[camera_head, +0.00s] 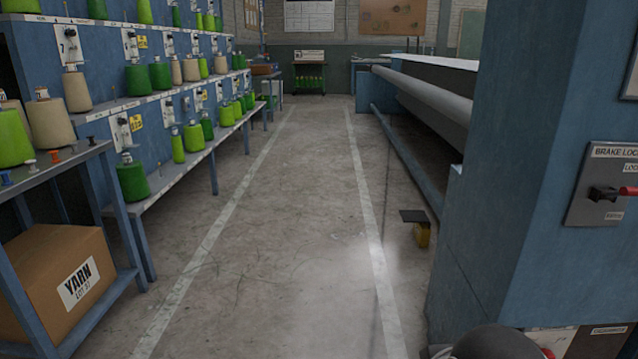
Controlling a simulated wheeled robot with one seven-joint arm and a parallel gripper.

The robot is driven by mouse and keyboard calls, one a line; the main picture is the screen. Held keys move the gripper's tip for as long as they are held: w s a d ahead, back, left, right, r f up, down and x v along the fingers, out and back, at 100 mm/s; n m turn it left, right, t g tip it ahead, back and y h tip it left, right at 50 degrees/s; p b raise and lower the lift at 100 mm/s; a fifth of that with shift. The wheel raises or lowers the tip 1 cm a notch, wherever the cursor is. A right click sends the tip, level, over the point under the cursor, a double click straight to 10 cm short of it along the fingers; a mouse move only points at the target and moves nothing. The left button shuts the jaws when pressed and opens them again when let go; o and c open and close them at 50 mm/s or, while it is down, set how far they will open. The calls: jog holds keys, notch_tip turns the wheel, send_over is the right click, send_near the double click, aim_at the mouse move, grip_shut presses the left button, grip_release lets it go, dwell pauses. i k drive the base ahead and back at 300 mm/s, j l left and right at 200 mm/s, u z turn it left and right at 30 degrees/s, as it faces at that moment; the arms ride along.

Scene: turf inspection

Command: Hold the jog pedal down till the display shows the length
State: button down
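A small pedal (421,233), with a yellow body and a dark flat plate on top, stands on the floor at the foot of the blue machine, right of the centre of the picture. Nothing is touching it. I take it to be the jog pedal. I see no display with a readable length. A pale panel is cut off at the upper right edge, and I cannot tell what it is. My gripper's fingers are not in view. A dark rounded shape at the bottom right may be part of my arm.
The blue machine column (510,160) carries a BRAKE LOCK panel (590,213) with a red-handled switch. A long roller (425,95) runs back behind it. Yarn racks (215,170) and a YARN carton (40,262) line the left. The aisle between the white floor lines is clear.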

aim_at(417, 217)
jog(key=i+j, duration=0.25)
jog(key=i, duration=0.2)
jog(key=i+j+u, duration=0.1)
jog(key=i, duration=0.35)
jog(key=i+j, duration=0.3)
jog(key=i, duration=0.15)
jog(key=i+z, duration=0.2)
jog(key=i, duration=0.3)
jog(key=i+z, duration=0.2)
jog(key=i, duration=0.3)
jog(key=i+j+z, duration=0.15)
jog(key=i, duration=0.35)
jog(key=i+j+z, duration=0.2)
jog(key=i, duration=0.3)
jog(key=i+l+z, duration=0.15)
jog(key=i+z, duration=0.55)
jog(key=i, duration=0.25)
